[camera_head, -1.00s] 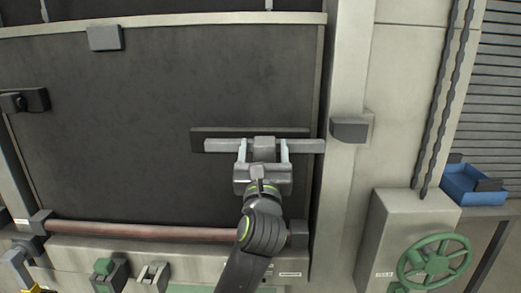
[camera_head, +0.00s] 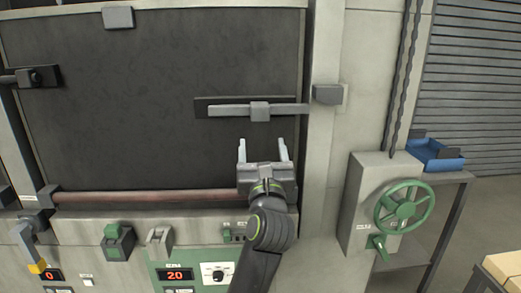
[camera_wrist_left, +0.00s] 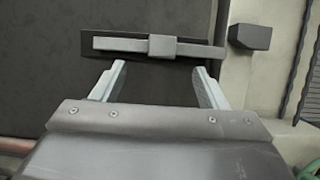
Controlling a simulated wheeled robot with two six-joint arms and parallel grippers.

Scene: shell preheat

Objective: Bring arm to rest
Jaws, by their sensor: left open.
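My left gripper (camera_head: 263,150) is open and empty in front of the dark furnace door (camera_head: 130,110). Its two light fingers point up, just below the grey sliding latch bar (camera_head: 230,110) on the door. In the left wrist view the fingers (camera_wrist_left: 160,85) are spread apart, and the latch bar (camera_wrist_left: 120,44) lies beyond their tips, clear of them. The bar's right end reaches close to the grey keeper block (camera_head: 327,94) on the frame; I cannot tell if they touch. My right gripper is not in view.
A reddish rod (camera_head: 150,197) runs along the door's bottom. To the right are a green handwheel (camera_head: 403,207), a blue tray (camera_head: 435,156) on a table, and a cardboard box (camera_head: 503,268).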

